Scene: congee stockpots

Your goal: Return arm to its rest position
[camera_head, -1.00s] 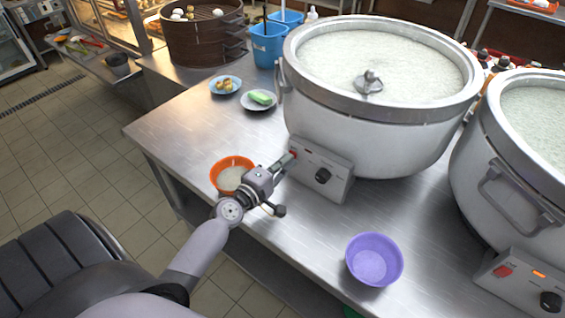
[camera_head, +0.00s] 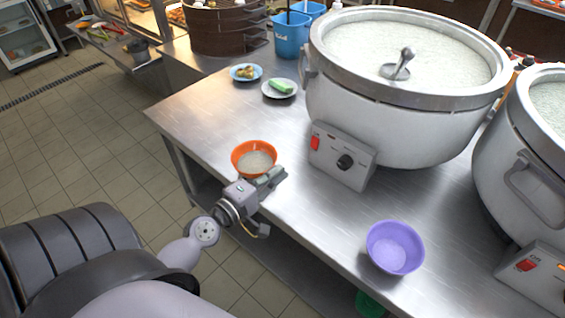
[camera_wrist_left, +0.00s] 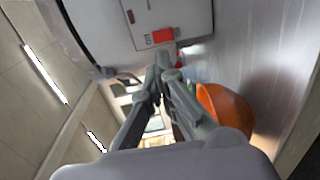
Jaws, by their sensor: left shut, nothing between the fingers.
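My left gripper (camera_head: 272,179) is shut and empty. In the head view it is over the table's front edge, just below and right of the orange bowl (camera_head: 240,160), which holds a pale content. In the left wrist view its fingers (camera_wrist_left: 162,75) meet in the middle, with the orange bowl (camera_wrist_left: 228,112) beside them on the right. The near stockpot (camera_head: 400,115) stands behind and to the right of the gripper. Its control box (camera_head: 335,165) has a red switch and black knob; the red switch (camera_wrist_left: 162,36) also shows in the wrist view. My right gripper is not in view.
A purple bowl (camera_head: 395,247) sits near the table's front edge. A second stockpot (camera_head: 515,165) stands at the right. Two small plates, a blue one (camera_head: 246,72) and a white one (camera_head: 279,89), lie farther back. Steel table (camera_head: 205,115) is bare at the left.

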